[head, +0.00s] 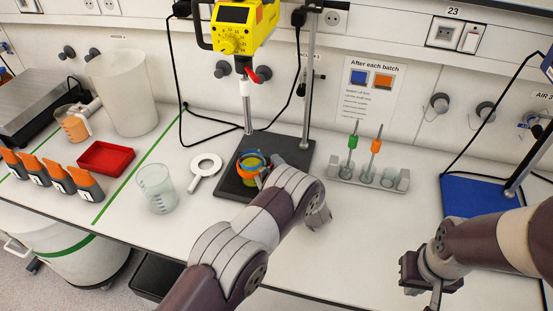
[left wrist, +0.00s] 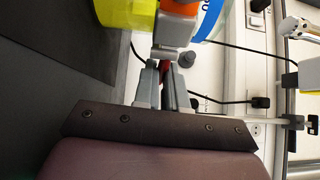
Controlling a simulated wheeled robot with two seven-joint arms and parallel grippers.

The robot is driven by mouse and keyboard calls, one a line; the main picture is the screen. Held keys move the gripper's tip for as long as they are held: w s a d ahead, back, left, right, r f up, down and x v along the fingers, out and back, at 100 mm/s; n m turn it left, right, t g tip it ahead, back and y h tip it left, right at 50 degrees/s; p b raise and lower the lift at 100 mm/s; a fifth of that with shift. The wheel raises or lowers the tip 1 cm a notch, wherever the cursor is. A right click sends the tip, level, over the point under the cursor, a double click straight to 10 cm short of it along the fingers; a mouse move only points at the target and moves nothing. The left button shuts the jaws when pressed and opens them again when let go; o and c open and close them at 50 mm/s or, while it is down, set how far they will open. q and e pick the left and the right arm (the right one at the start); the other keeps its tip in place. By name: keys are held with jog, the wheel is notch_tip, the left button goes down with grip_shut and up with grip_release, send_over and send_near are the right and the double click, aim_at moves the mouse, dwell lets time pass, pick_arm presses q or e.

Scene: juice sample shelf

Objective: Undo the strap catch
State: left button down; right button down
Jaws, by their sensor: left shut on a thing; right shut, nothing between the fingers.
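A vessel of yellow liquid (head: 253,167) stands on the dark base of the mixer stand, with a blue strap (head: 249,154) around its upper part. An orange part of the strap catch (head: 265,164) shows at its right side. In the left wrist view the yellow vessel (left wrist: 125,12), blue strap (left wrist: 210,17), orange catch part (left wrist: 180,6) and its grey lever (left wrist: 175,33) are close up. My left gripper (head: 262,178) reaches the catch, its fingertips (left wrist: 165,68) shut at the grey piece; the exact grip is partly hidden. My right gripper (head: 434,296) is shut and empty at the lower right.
A yellow stirrer (head: 238,28) hangs above the vessel on a stand with a rod (head: 308,85). A grey rack (head: 366,178) with green and orange tools stands right. A blue mat (head: 470,205) is further right.

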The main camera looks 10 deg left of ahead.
pick_arm(q)
jog(key=m+t+h, duration=0.1)
jog(key=t+h, duration=0.1)
jog(key=shift+s+d+r+m+h+p, duration=0.2)
jog(key=shift+m+h+p, duration=0.1)
jog(key=shift+m+p, duration=0.1)
jog(key=shift+s+d+f+m+t+h, duration=0.1)
jog(key=shift+m+t+h, duration=0.2)
jog(key=shift+m+h, duration=0.2)
jog(key=shift+s+f+m+t+h, duration=0.1)
jog(key=shift+m+t+h, duration=0.25)
jog(key=shift+h, duration=0.25)
jog(key=shift+s+d+m+t+h, duration=0.15)
jog(key=shift+m+t+h, duration=0.1)
jog(key=shift+m+h, duration=0.55)
jog(key=shift+s+m+t+h, duration=0.25)
jog(key=shift+m+h, duration=0.2)
jog(key=shift+h, duration=0.7)
jog(key=shift+s+d+m+t+h, duration=0.1)
jog(key=shift+m+t+h, duration=0.15)
jog(key=shift+m+h, duration=0.55)
jog(key=shift+h, duration=0.35)
jog(key=c, duration=1.2)
grip_release()
